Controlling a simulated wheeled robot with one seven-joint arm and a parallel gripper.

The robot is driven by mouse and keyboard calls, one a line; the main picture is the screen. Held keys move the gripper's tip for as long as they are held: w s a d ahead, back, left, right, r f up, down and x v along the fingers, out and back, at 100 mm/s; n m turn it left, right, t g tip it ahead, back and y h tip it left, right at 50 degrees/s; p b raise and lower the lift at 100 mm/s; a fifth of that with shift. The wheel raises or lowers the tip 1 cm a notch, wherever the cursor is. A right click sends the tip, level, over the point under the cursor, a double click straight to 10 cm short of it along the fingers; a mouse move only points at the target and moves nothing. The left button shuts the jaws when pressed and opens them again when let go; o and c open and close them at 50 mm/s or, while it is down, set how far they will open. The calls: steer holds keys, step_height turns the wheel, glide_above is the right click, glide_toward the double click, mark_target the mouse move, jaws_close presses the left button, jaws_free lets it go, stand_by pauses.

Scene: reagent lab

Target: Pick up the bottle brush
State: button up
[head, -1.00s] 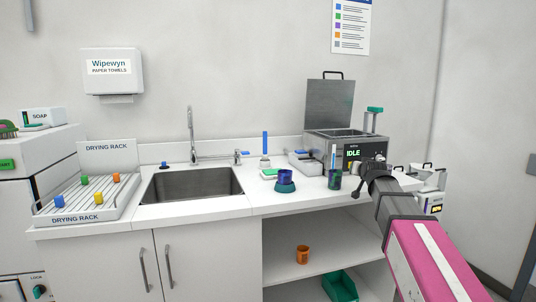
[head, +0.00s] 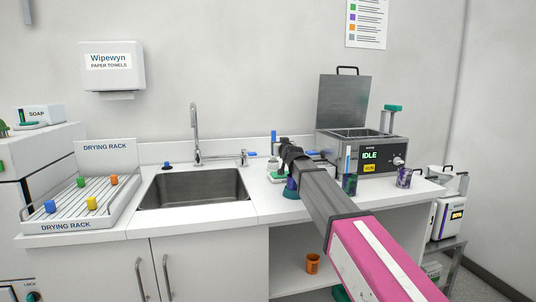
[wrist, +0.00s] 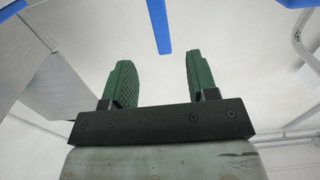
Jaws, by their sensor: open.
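An upright blue handle (head: 273,136), seemingly the bottle brush's, rises from a small pale holder (head: 273,163) at the back of the counter, right of the sink. Its lower part and any bristles are hidden. My gripper (head: 284,148) is at its right in the head view, with the gap between them hard to judge. In the wrist view, my two green fingers are apart and empty, and a blue bar (wrist: 159,25), likely the same handle, shows beyond them, in line with the gap.
The sink (head: 194,188) and drying rack (head: 80,206) are left.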

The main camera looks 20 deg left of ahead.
steer(key=x, duration=1)
steer(key=shift+w+a, duration=0.2)
steer(key=shift+w, duration=0.15)
jaws_close()
